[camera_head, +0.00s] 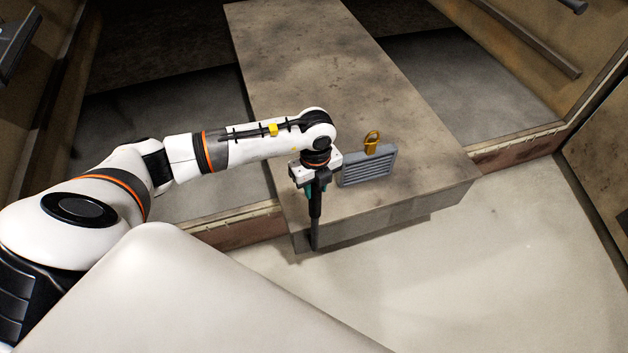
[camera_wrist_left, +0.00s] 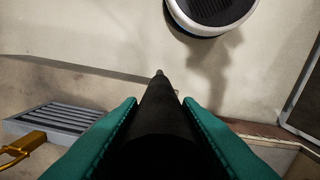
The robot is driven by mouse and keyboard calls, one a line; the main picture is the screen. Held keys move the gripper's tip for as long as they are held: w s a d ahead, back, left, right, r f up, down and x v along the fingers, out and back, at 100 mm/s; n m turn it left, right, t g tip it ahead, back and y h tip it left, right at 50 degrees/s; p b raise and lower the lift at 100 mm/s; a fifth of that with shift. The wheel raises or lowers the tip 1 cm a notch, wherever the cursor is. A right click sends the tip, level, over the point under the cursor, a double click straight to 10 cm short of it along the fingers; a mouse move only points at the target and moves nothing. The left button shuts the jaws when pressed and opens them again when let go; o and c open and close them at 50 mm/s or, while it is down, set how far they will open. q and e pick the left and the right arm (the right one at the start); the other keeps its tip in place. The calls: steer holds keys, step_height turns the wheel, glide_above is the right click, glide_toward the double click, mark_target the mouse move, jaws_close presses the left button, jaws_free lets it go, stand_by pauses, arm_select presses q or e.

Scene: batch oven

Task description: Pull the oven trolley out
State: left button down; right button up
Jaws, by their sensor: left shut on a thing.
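The oven trolley (camera_head: 330,75) is a long, stained grey slab that reaches from inside the oven out past its threshold. My left gripper (camera_head: 315,190) is at the trolley's near left corner. In the left wrist view the teal fingers press on both sides of this black handle (camera_wrist_left: 165,125). My right gripper is not in view.
A grey ribbed block (camera_head: 368,168) with a yellow loop (camera_head: 372,143) sits on the trolley just right of my gripper. The oven's raised sill (camera_head: 518,148) runs on both sides. An open door (camera_head: 600,150) stands at the right. The pale floor (camera_head: 480,270) in front is clear.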

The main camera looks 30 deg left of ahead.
arm_select(q)
steer(key=shift+s+d, duration=0.15)
steer(key=c, duration=1.1)
jaws_free()
steer(key=shift+o, duration=0.2)
step_height(320, 180, up, 12)
steer(key=shift+r+b, duration=0.1)
steer(key=shift+b, duration=0.6)
